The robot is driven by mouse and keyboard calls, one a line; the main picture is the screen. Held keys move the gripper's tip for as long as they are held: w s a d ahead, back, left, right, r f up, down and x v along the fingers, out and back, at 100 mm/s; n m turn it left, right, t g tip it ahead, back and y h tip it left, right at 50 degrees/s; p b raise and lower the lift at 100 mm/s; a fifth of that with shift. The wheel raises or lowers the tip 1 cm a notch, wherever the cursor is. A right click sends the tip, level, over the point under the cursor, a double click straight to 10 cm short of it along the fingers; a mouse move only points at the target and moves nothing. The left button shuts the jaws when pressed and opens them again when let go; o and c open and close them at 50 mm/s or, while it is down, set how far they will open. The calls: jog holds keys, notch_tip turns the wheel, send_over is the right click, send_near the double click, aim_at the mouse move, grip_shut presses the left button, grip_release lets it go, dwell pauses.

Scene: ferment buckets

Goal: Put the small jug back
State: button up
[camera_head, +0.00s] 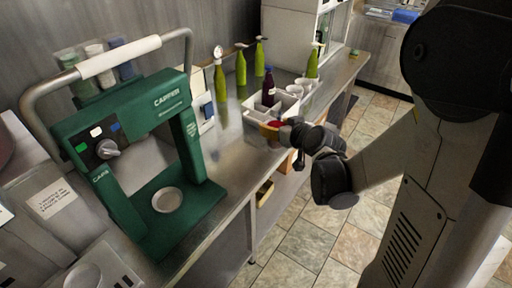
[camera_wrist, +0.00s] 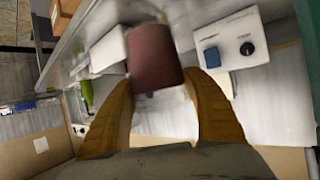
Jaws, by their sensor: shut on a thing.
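My gripper (camera_head: 271,129) is at the front edge of the steel counter, beside a white divided crate (camera_head: 252,135). In the wrist view my two orange-brown fingers (camera_wrist: 162,88) are shut on a dark red vessel (camera_wrist: 155,58), which I take to be the small jug. A small patch of its red (camera_head: 276,123) shows at my fingers in the head view. The rest of it is hidden there, and the wrist view is blurred. I cannot tell whether it touches the crate.
The crate holds a dark purple bottle (camera_head: 268,86) and white cups. Several green bottles (camera_head: 220,82) stand behind it. A green press-like machine (camera_head: 178,215) with a tubular handle stands at the left. Open tiled floor (camera_head: 305,230) lies before the counter.

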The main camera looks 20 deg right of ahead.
jog(key=w+a+f+b, duration=0.2)
jog(key=f, duration=0.1)
jog(key=w+a+f+b, duration=0.1)
jog(key=w+a+f, duration=0.1)
jog(key=a+f, duration=0.1)
jog(key=w+a+f+b, duration=0.2)
jog(key=a+f, duration=0.1)
jog(key=f, duration=0.1)
jog(key=shift+w+a+f+b, duration=0.1)
jog(key=shift+w+f+b, duration=0.1)
jog(key=shift+b, duration=0.15)
jog(key=shift+r, duration=0.15)
jog(key=o, duration=1.4)
